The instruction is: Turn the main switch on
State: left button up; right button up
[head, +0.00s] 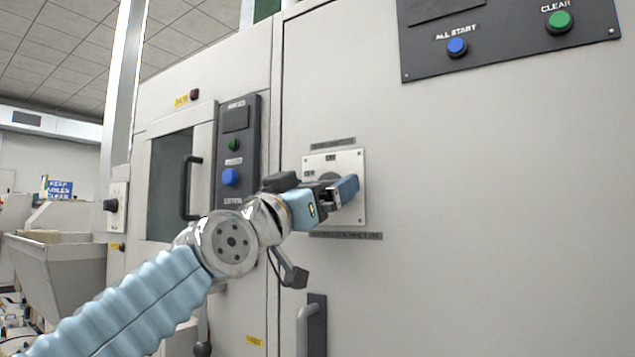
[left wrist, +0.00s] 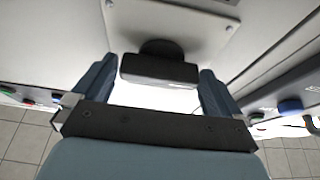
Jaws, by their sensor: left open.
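The main switch's pale square plate (head: 351,212) is on the grey cabinet front in the head view, with OFF and ON markings on its upper part. My left gripper (head: 343,190) is in front of the plate and hides most of the switch. In the left wrist view, the black switch handle (left wrist: 160,71) lies crosswise between the two blue fingers of my left gripper (left wrist: 155,78). The fingers are open, one near each end of the handle, with a narrow gap on both sides. The plate (left wrist: 190,20) shows behind it. My right gripper is not in view.
A dark panel (head: 510,55) with blue and green buttons is at the upper right. A narrow button panel (head: 238,150) and a door handle (head: 188,188) are left of the switch. Another handle (head: 312,325) is below it. The cabinet front right of the plate is bare.

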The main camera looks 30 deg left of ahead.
pick_arm(q)
jog(key=c, duration=0.8)
pick_arm(e)
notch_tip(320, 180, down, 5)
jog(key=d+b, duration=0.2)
jog(key=b, duration=0.3)
pick_arm(q)
jog(key=shift+a+r+m+g+h+p, duration=0.1)
jog(key=shift+m+g+h+p, duration=0.95)
jog(key=shift+m, duration=2.7)
jog(key=shift+a+r+m+g+h+p, duration=0.1)
jog(key=shift+m+g+h+p, duration=0.9)
jog(key=shift+m, duration=2.7)
jog(key=shift+m+g+h+p, duration=0.8)
jog(key=shift+m+g+h, duration=0.45)
jog(key=shift+m, duration=2.5)
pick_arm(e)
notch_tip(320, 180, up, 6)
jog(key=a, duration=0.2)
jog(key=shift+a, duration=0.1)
